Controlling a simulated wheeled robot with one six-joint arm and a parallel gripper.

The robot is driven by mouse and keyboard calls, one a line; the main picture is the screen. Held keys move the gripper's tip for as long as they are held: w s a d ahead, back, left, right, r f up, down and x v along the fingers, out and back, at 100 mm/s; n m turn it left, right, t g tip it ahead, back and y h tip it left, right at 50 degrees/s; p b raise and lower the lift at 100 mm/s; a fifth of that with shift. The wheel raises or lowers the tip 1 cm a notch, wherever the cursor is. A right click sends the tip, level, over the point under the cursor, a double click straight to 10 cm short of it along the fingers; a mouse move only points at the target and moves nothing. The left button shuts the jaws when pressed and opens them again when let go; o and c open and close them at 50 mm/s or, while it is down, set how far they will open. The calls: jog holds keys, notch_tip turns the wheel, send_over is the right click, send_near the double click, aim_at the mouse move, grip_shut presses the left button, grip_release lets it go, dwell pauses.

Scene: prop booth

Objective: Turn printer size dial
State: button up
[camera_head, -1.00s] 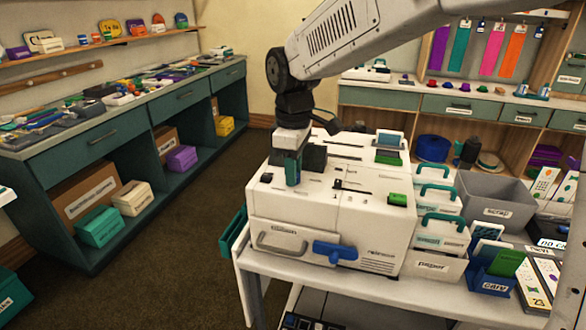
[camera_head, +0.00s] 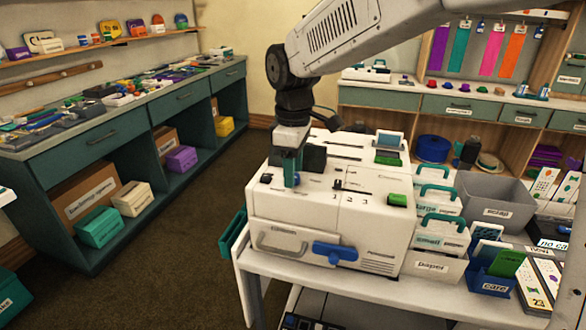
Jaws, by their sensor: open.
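The white printer (camera_head: 330,225) stands on a white table at the centre of the head view. My gripper (camera_head: 291,178) points down over the left part of the printer's top, with its teal fingers close to the surface. The jaws are open. I cannot tell whether the fingers touch anything. No size dial shows clearly; the spot under the fingers is hidden by my gripper. The printer's top has a slot with a small dark slider (camera_head: 338,185) near the marks 1, 2, 3, and a green block (camera_head: 397,199). A blue handle (camera_head: 334,252) is on its front.
Labelled bins, including a paper bin (camera_head: 436,268) and a grey scrap bin (camera_head: 497,203), stand close on the printer's right. A teal tray (camera_head: 232,235) hangs at the table's left edge.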

notch_tip(320, 180, up, 7)
jog(key=shift+r, duration=0.15)
dwell(0.4)
jog(key=shift+s+d+f+m, duration=0.1)
jog(key=shift+f+m, duration=0.1)
jog(key=shift+m, duration=0.3)
jog(key=s+d+m, duration=0.1)
jog(key=s+d+f, duration=0.1)
jog(key=s+d+f+m, duration=0.1)
jog(key=s, duration=0.1)
jog(key=shift+f+m+g, duration=0.15)
jog(key=shift+m+g, duration=0.15)
jog(key=shift+g, duration=0.1)
jog(key=s+d+f+m+t, duration=0.2)
jog(key=s+d+m, duration=0.8)
jog(key=s+d, duration=1)
jog(key=s, duration=0.3)
jog(key=shift+s+m, duration=0.3)
jog(key=shift+s, duration=0.05)
jog(key=shift+a+f, duration=0.1)
